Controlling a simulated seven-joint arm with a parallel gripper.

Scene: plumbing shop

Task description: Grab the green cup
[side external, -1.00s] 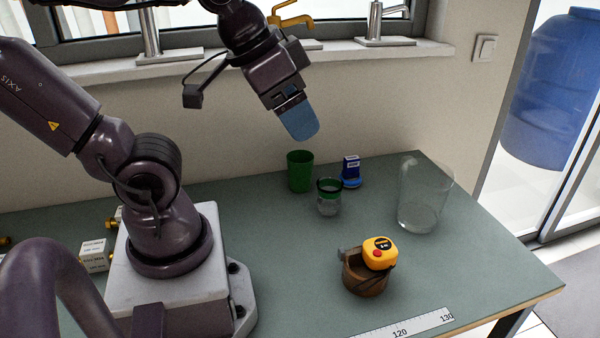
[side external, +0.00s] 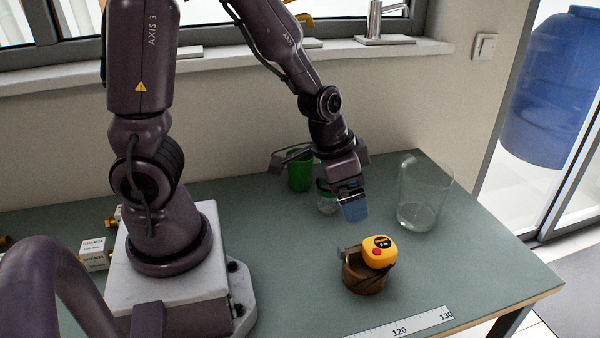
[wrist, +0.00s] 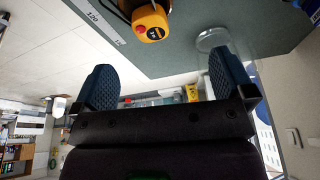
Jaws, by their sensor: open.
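The green cup (side external: 300,175) stands upright near the back of the bench, close to the wall. Part of my wrist covers its upper part in the side view. My gripper (side external: 354,207) is to the right of the cup and nearer the camera, above the bench and apart from the cup. In the wrist view my gripper (wrist: 163,82) has its two blue fingers wide apart with nothing between them. A green sliver at the bottom edge of that view is too small to identify.
A clear jar with a green rim (side external: 326,203) stands beside the cup, partly behind my gripper. A large clear glass (side external: 424,195) stands right. A ruler (side external: 405,328) lies at the front edge.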

